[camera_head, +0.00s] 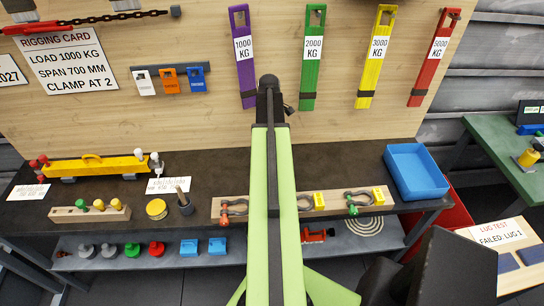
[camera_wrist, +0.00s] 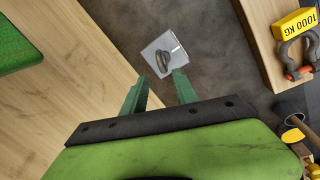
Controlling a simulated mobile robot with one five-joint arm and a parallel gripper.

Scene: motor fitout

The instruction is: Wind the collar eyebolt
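In the wrist view, a grey metal ring (camera_wrist: 162,60) stands on a pale square plate (camera_wrist: 178,47) on the dark bench top; it looks like the collar eyebolt. I cannot tell how far its thread is in. My gripper (camera_wrist: 161,77) has two green fingers, spread apart with nothing between them. The ring is just beyond the fingertips in the picture, and I see no clear contact. In the head view my arm runs up the middle and hides the plate and ring; the gripper's fingers do not show there.
A wooden block (camera_wrist: 262,40) holds a shackle (camera_wrist: 298,52) with a yellow 1000 KG tag, right of the plate. A dark cup (camera_head: 185,207) holds a tool. The wooden back panel (camera_head: 200,110) carries coloured slings. A blue tray (camera_head: 416,170) stands at the bench's right end.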

